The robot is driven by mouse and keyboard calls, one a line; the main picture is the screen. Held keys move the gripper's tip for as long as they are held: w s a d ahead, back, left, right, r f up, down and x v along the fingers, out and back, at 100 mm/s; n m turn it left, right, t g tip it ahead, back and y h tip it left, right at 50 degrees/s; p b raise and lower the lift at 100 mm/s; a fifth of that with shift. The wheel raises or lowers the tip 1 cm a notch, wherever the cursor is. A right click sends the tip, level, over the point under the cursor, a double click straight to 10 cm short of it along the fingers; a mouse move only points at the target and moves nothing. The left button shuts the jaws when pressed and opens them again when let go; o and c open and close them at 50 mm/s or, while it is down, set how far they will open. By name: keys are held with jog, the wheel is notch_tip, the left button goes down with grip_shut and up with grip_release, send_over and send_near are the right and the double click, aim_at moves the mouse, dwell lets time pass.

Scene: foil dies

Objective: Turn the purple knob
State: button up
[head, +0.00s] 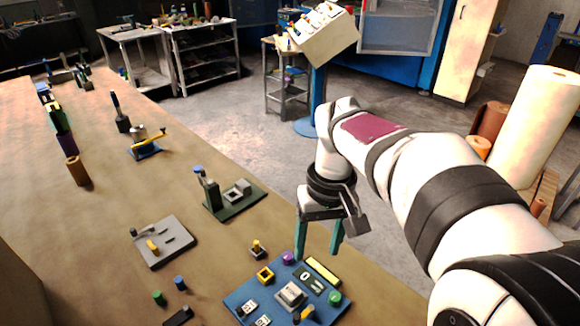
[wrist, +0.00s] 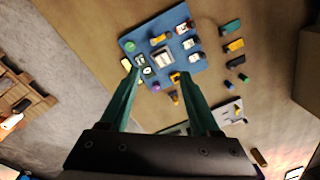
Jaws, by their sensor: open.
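The purple knob (head: 288,258) stands at the far edge of a blue panel (head: 238,298) in the head view. In the wrist view the purple knob (wrist: 156,88) shows between my two fingers, at the near edge of the blue panel (wrist: 178,22). My gripper (head: 318,251) has two green fingers pointing down, spread apart with nothing between them. It appears to be above the panel's far right side, apart from the knob. The fingers also show in the wrist view (wrist: 160,69).
The panel also bears a green knob (head: 334,298), a grey block (head: 291,294) and a yellow bar (head: 323,271). A dark green fixture (head: 235,199) and a grey plate (head: 163,243) lie farther off. Bare tabletop (head: 100,240) is at left.

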jog(key=w+a+f+n, duration=0.2)
jog(key=w+f+n, duration=0.1)
jog(key=w, duration=0.4)
jog(key=n, duration=0.4)
send_over(288, 256)
notch_tip(288, 256, down, 4)
jog(key=f, duration=0.1)
jog(key=shift+h, duration=0.4)
notch_tip(288, 256, down, 15)
jog(key=shift+f, duration=0.1)
grip_shut()
